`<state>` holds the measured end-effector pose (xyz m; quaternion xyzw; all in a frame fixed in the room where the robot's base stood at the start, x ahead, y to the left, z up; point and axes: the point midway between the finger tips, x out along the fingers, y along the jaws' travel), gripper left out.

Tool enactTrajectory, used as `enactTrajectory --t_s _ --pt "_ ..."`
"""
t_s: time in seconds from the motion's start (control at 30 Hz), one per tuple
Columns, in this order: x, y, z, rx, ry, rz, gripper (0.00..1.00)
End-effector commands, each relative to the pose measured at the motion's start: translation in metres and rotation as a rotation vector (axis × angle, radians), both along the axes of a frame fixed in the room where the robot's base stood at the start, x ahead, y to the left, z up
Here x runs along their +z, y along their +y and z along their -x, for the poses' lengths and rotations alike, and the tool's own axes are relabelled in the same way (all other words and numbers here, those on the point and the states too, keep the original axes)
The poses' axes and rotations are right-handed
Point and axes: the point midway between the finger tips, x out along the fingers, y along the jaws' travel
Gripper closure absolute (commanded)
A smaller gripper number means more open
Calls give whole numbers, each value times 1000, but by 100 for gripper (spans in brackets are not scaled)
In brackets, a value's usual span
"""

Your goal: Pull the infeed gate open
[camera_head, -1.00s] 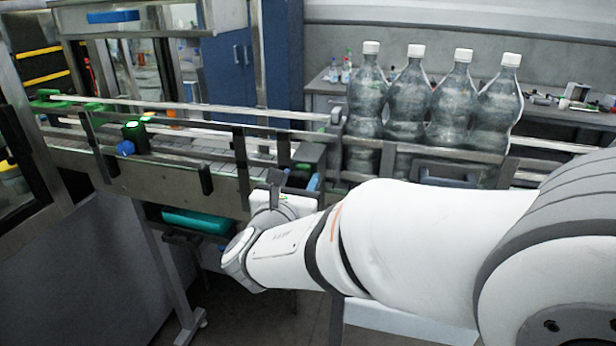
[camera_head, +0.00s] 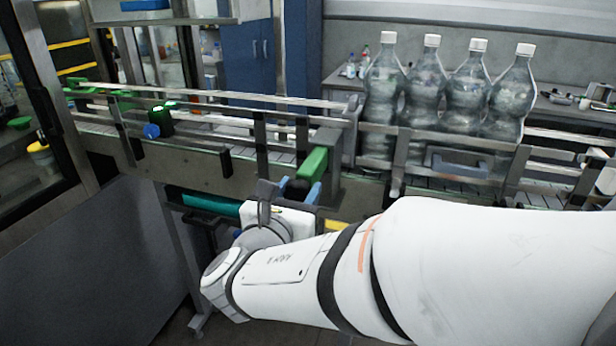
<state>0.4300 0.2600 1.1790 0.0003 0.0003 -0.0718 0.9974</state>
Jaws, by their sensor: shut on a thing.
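The infeed gate (camera_head: 327,148) is a dark piece with a bright green block (camera_head: 313,164) on it, at the conveyor's near side, left of the bottles. My gripper (camera_head: 299,189), with blue fingertips, is just below the green block at the conveyor's near edge. It is shut on a part of the gate, seemingly its handle. The handle itself is hidden between the fingers and behind my white wrist. How far the gate stands open is hard to tell.
Several clear bottles with white caps (camera_head: 466,90) stand in a row on the conveyor (camera_head: 215,172), behind the rails, right of the gate. A green-lit sensor with a blue knob (camera_head: 157,124) sits on the left rail. A glass-doored frame (camera_head: 35,120) stands far left.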

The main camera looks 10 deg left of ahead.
Motion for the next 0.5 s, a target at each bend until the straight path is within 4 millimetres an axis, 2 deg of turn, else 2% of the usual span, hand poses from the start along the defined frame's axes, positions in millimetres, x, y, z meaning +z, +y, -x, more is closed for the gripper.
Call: enactTrajectory --t_s 0.17,0.2,0.43,0.5 --pt "1 -1 -2 -1 -2 -1 98" --pt "1 -2 -3 -2 -2 -1 54" --pt "1 -4 -4 -8 -1 -1 35" --pt "1 -5 -4 -9 -1 -1 35"
